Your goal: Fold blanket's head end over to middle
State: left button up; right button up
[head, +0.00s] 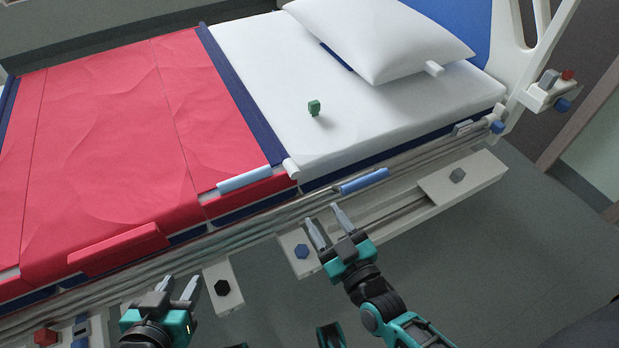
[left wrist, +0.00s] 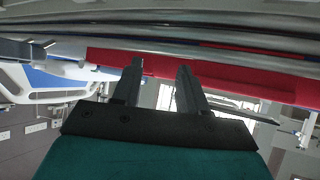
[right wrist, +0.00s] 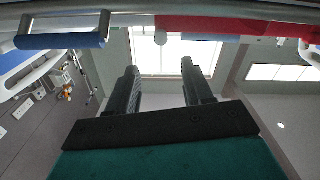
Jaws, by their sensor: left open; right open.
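The red blanket (head: 100,130) lies flat over the bed in the head view. A dark blue band (head: 240,95) runs along its head end, with a white roll end (head: 291,168) at the near corner. A light blue bar (head: 244,179) lies along the near edge. My left gripper (head: 178,286) is open and empty, in front of the near bed side. The red blanket side also shows in the left wrist view (left wrist: 220,72). My right gripper (head: 325,222) is open and empty, just in front of the rail, below the blanket's head-end corner.
A white pillow (head: 385,35) and a small green block (head: 314,108) lie on the white mattress (head: 350,130). Grey side rails (head: 130,288) run along the near bed side. A blue rail grip (head: 364,181) is close to my right gripper. Floor (head: 500,260) is clear at right.

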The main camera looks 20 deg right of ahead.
aim_at(296, 175)
jog(key=w+b, duration=0.1)
jog(key=w, duration=0.2)
jog(key=w+a+b, duration=0.1)
jog(key=w, duration=0.3)
jog(key=w+a+b, duration=0.1)
jog(key=w, duration=0.3)
jog(key=shift+w+a, duration=0.15)
jog(key=shift+a, duration=0.05)
jog(key=shift+w+a, duration=0.1)
jog(key=shift+w, duration=0.45)
jog(key=shift+c, duration=0.5)
grip_shut()
